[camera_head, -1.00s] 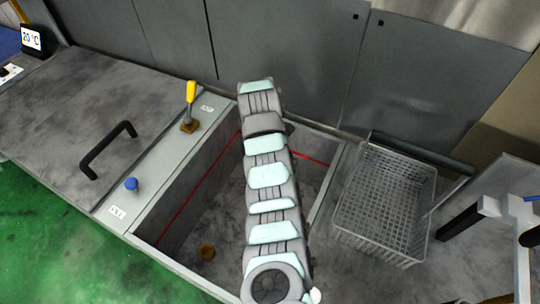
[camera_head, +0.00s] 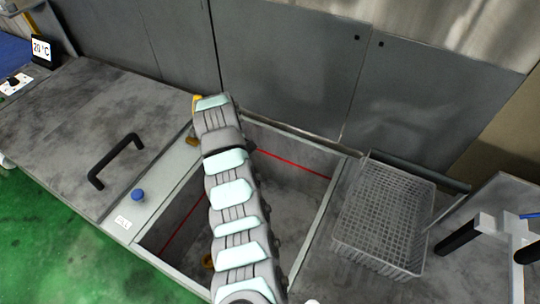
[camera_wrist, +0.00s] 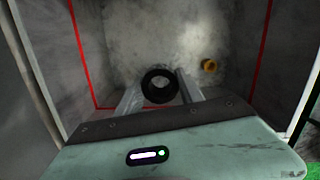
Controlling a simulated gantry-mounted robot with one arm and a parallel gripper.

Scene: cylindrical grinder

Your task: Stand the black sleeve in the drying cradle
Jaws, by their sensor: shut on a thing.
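In the wrist view, the black sleeve (camera_wrist: 147,86) shows end-on as a dark ring between the two fingers of my gripper (camera_wrist: 160,88). The gripper is shut on it, above the floor of an open grey tank. In the head view my arm hides the gripper and the sleeve. I cannot identify the drying cradle with certainty. A pale stand (camera_head: 489,226) with dark cylindrical parts is at the right edge, partly out of frame.
The open tank (camera_head: 294,178) has a red line around its inner walls and a brass fitting (camera_wrist: 209,66) on its floor. A grey wire basket (camera_head: 386,215) stands right of it. Left are a lid with a black handle (camera_head: 113,160) and a blue knob (camera_head: 138,195).

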